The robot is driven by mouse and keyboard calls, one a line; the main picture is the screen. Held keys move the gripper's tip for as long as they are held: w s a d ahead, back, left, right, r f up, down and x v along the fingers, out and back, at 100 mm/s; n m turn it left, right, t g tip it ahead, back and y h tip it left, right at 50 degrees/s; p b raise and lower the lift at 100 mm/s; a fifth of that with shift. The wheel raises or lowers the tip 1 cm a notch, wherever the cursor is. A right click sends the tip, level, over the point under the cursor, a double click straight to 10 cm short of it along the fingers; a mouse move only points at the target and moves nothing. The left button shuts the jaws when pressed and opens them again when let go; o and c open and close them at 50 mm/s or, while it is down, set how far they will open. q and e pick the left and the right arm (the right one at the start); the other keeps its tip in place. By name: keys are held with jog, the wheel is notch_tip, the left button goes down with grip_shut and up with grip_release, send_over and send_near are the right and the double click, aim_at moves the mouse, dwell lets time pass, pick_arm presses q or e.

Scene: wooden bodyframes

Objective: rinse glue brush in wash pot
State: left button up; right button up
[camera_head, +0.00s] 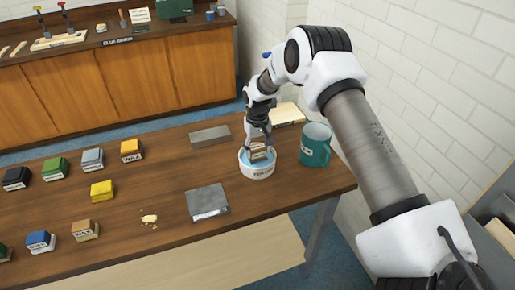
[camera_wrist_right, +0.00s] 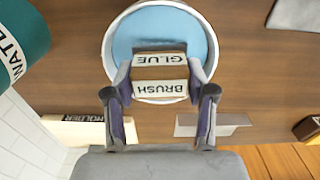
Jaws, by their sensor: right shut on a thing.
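The wash pot (camera_head: 257,172) is a round white bowl of blue water on the table. The gripper and brush are at the pot's opening, and the pot's rim shows around them in the wrist view (camera_wrist_right: 109,45). The brush's lower end is hidden, so I cannot tell how deep it is. My left gripper is not in view.
A green water jug (camera_head: 315,146) stands close right of the pot. A cream holder (camera_head: 288,113) lies behind it. Grey plates (camera_head: 207,200) (camera_head: 210,136) lie to the left. Several coloured wax blocks (camera_head: 102,190) fill the table's left. A white brick wall bounds the right.

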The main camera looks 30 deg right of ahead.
jog(key=shift+f, duration=0.1)
notch_tip(320, 180, up, 2)
jog(key=shift+r+p, duration=0.1)
jog(key=shift+p, duration=0.75)
notch_tip(320, 180, up, 5)
jog(key=p, duration=0.3)
